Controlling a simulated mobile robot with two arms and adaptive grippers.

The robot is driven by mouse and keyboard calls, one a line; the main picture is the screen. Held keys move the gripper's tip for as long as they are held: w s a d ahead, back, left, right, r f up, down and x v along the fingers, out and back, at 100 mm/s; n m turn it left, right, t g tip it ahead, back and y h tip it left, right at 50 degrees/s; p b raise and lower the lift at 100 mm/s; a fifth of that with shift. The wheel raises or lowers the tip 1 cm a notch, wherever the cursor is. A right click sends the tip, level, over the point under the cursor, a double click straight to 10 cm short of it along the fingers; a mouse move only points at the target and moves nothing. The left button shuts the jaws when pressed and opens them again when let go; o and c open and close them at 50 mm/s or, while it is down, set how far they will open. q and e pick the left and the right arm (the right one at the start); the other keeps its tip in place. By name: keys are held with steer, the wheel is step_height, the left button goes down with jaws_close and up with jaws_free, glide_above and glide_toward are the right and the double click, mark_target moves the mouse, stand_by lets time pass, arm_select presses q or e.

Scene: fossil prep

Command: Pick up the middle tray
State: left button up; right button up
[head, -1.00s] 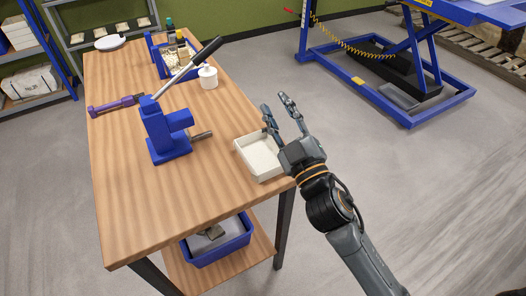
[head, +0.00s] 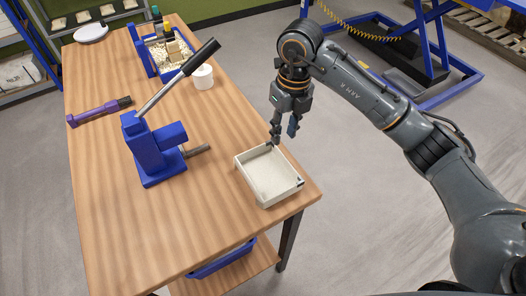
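A shallow white tray (head: 268,176) lies near the right edge of the wooden table and looks empty. My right gripper (head: 284,140) points down just above the tray's far right rim, its two fingers apart with nothing between them. Whether a finger touches the rim I cannot tell. A blue tray (head: 149,58) with pale bits and small bottles sits at the far end of the table. A blue bin (head: 222,262) on the lower shelf is mostly hidden by the tabletop. My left gripper is not in view.
A blue arbor press (head: 155,155) with a long lever stands left of the white tray. A purple tool (head: 98,112), a white jar (head: 203,77) and a white plate (head: 91,33) are also on the table. The near tabletop is clear.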

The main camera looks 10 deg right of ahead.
steer(key=w+d, duration=0.1)
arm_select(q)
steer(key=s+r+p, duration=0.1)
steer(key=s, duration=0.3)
arm_select(e)
glide_above(286, 159)
steer(key=s, duration=0.1)
steer(key=shift+h, duration=0.4)
step_height(286, 159, down, 6)
steer(key=shift+f, duration=0.1)
steer(key=f+p, duration=0.1)
steer(key=f, duration=0.2)
steer(key=shift+w+p, duration=0.3)
steer(key=shift+p, duration=0.05)
step_height(286, 159, down, 2)
steer(key=shift+w+f+p, duration=0.1)
steer(key=shift+f+p, duration=0.15)
steer(key=shift+p, duration=0.25)
steer(key=shift+f, duration=0.4)
steer(key=shift+d+f, duration=0.1)
steer(key=shift+f, duration=0.05)
steer(key=c, duration=0.6)
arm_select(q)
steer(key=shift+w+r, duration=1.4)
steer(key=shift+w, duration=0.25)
arm_select(e)
jaws_close()
